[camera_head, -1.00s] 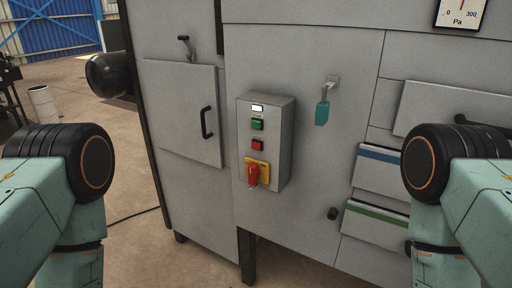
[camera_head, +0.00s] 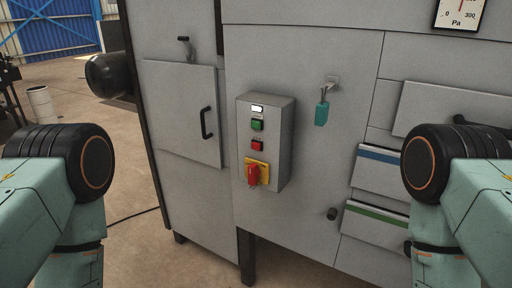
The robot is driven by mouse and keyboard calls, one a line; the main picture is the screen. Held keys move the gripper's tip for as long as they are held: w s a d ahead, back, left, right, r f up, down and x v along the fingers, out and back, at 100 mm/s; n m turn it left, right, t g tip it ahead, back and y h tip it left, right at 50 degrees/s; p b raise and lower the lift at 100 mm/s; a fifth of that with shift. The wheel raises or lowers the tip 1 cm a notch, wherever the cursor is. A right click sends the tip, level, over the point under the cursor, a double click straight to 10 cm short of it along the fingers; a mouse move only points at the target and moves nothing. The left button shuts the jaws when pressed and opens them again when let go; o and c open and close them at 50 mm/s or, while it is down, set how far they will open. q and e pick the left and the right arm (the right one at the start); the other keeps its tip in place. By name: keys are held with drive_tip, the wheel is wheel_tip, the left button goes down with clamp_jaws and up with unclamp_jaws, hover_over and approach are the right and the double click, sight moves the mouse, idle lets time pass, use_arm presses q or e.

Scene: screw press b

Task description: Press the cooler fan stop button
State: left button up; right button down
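A grey control box (camera_head: 284,146) is fixed to the front of the grey machine cabinet. On its face, from top to bottom, are a small white label or lamp (camera_head: 257,108), a green button (camera_head: 257,125), a red button (camera_head: 257,146) and a red rotary switch (camera_head: 252,175) on a yellow plate (camera_head: 264,171). The lettering is too small to read. My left arm stands at the left edge and my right arm at the right edge, both apart from the box. Neither gripper shows in the view.
A teal tag (camera_head: 321,114) hangs from a key in the panel right of the box. A door with a black handle (camera_head: 206,122) is to the left. Document trays (camera_head: 378,172) are at the right. A pressure gauge (camera_head: 460,12) is at top right. The space before the box is clear.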

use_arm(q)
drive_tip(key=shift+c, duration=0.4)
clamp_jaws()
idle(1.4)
